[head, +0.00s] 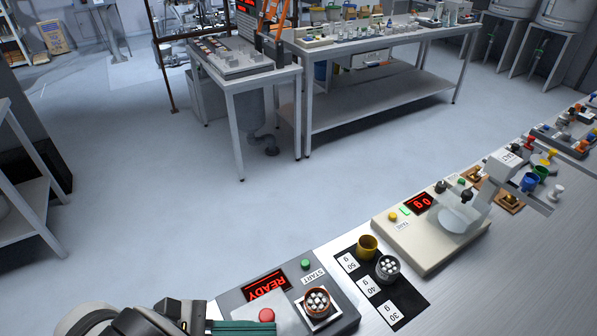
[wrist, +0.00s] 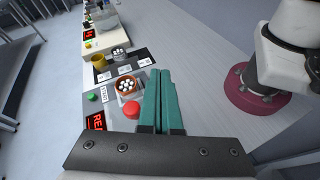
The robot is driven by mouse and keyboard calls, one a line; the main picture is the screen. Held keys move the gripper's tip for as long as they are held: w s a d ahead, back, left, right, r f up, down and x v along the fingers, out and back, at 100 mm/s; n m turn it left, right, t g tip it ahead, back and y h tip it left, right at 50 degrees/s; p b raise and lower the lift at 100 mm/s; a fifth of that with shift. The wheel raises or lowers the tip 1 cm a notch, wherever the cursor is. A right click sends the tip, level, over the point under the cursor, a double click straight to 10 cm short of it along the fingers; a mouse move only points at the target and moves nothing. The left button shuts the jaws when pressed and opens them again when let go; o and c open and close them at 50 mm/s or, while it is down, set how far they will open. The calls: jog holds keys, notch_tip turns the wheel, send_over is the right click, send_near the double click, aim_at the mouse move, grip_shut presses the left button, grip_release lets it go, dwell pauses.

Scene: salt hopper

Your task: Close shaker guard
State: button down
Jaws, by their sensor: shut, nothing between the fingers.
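The shaker (head: 232,296) is a dark grey box with a red READY display, at the bottom of the head view. A copper-coloured cup (head: 317,301) holding several white pieces sits on its square plate; it also shows in the wrist view (wrist: 127,85). A pale, see-through panel (head: 240,311) beside the red knob may be the guard; its outline and position are unclear. My gripper (head: 274,327) has teal fingers, shut and empty. In the wrist view its fingertips (wrist: 160,73) appear just right of the cup and red knob (wrist: 132,110). I cannot tell whether they touch anything.
A black mat (head: 403,311) with weight labels holds a yellow cup (head: 367,247) and a grey cup (head: 388,268) of white pieces. A beige scale (head: 405,247) reading 0 g stands beyond. The bench right of the mat is bare.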

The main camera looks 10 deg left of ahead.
jog(key=s+a+f+n+t+y, duration=0.3)
jog(key=s+a+f+n+t, duration=0.55)
jog(key=s+a+t, duration=0.2)
jog(key=shift+g, duration=0.45)
jog(key=x, duration=0.9)
jog(key=r+x, duration=0.1)
jog(key=x, duration=0.4)
jog(key=shift+w+a, duration=0.1)
jog(key=shift+a, duration=0.1)
jog(key=x, duration=0.4)
jog(key=s+d+x, duration=0.1)
jog(key=x, duration=0.3)
jog(key=d+x, duration=0.1)
jog(key=x, duration=0.3)
jog(key=shift+d+f, duration=0.1)
jog(key=shift+d, duration=0.15)
